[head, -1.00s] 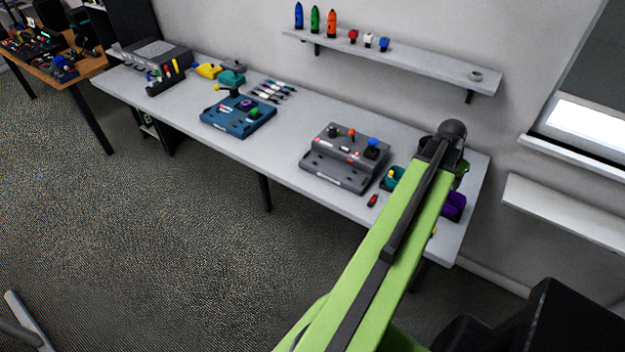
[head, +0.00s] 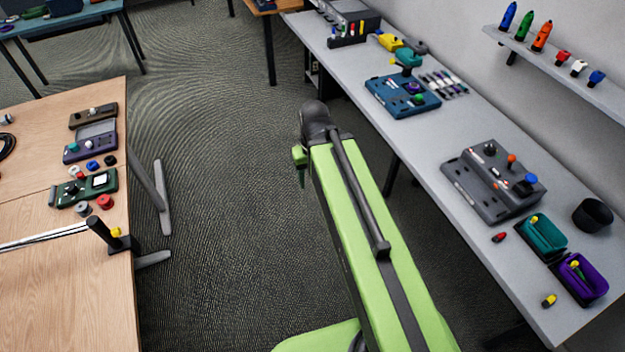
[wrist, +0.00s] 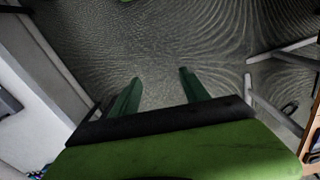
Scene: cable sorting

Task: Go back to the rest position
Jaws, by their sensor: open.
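My green arm reaches forward over the carpet in the head view, between the grey table and the wooden table. My gripper (head: 300,165) is at its far end, partly hidden behind the arm's dark end joint. In the wrist view the two green fingers of my gripper (wrist: 157,92) stand apart, with only carpet between them. The gripper is open and empty, touching nothing.
The grey table (head: 420,165) on the right carries a grey control box (head: 492,180), a teal bin (head: 540,238), a purple bin (head: 592,283) and a black cup (head: 592,215). The wooden table (head: 50,280) on the left holds several devices. Carpet lies open between them.

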